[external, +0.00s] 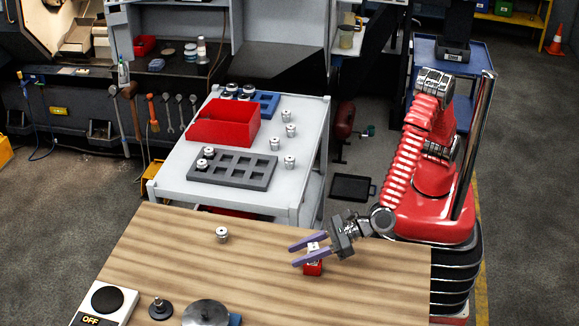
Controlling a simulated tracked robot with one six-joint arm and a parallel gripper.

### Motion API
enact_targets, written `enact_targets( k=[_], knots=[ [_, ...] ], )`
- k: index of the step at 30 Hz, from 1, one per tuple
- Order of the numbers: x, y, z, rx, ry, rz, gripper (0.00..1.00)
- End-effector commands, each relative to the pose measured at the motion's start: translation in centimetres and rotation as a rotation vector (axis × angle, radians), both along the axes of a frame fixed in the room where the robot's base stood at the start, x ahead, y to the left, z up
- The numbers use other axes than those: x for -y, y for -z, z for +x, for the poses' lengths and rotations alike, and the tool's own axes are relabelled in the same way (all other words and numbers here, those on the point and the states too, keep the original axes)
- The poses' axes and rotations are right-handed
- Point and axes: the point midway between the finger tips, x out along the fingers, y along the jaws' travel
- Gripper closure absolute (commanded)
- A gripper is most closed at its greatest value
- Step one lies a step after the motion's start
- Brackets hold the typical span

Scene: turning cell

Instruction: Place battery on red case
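A small red block-like case (313,269) stands on the wooden table near its right side, below my gripper. My gripper (294,256) has two purple fingers, apart and pointing left. A small white-and-dark piece (314,247) shows between the fingers, right above the red case. It may be the battery or the top of the case; I cannot tell which. I also cannot tell whether the fingers touch it. The fingers hide part of the piece and the case.
A small silver cylinder (222,234) stands alone on the wooden table (170,240). A switch box marked OFF (106,301) and a round metal disc (205,313) are at the front left. Behind, a grey bench holds a red bin (223,122), a grey slotted tray (232,168) and several similar cylinders.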

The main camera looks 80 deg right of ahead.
Motion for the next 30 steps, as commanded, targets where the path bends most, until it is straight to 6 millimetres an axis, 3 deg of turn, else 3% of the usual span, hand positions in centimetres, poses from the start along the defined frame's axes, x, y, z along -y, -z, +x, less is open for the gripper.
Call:
enact_targets(
  k=[14, 20, 30],
  knots=[
    [0.1, -0.4, -0.3, 0.0, -0.001, 0.0, 0.58],
    [0.8, -1.2, -2.1, 0.0, -0.002, 0.002, 0.58],
    [2.7, -3.3, -6.9, 0.001, -0.003, 0.003, 0.58]
  ],
)
